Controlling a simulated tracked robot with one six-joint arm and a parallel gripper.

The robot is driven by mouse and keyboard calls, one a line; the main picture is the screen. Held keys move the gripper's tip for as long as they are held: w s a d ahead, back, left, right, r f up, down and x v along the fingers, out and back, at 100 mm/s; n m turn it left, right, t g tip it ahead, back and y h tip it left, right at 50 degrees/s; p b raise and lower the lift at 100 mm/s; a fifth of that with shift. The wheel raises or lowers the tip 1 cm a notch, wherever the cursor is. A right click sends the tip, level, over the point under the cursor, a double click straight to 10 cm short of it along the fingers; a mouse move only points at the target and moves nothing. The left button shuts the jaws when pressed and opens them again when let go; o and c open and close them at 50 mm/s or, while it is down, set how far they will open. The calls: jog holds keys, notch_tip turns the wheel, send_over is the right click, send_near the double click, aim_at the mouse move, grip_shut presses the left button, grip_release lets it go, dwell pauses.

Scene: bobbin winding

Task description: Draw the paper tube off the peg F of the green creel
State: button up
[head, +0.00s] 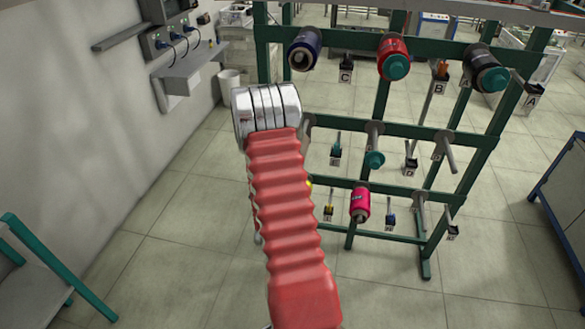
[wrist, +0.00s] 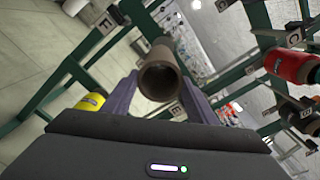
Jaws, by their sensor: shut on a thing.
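My gripper (wrist: 160,82) shows in the wrist view, its two purple fingers shut on a brown paper tube (wrist: 158,80). The tube's open end faces the camera and its bore looks dark. I cannot tell whether a peg is still inside its far end. A placard that seems to read F (wrist: 106,22) is up and left of the tube; another placard (wrist: 175,108) is just below it. In the head view the green creel (head: 405,132) stands right of my red-sleeved arm. The arm hides the gripper and tube there.
The creel carries a blue bobbin (head: 304,48), a red bobbin (head: 393,55), a dark bobbin (head: 485,67) and a pink bobbin (head: 360,203). A yellow spool (wrist: 91,102) is close left of my fingers. A wall shelf (head: 190,70) is at left; floor between is clear.

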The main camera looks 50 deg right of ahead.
jog(key=shift+s+a, duration=0.3)
jog(key=shift+a, duration=0.45)
jog(key=v, duration=0.9)
jog(key=shift+s+a, duration=0.1)
jog(key=shift+a, duration=0.05)
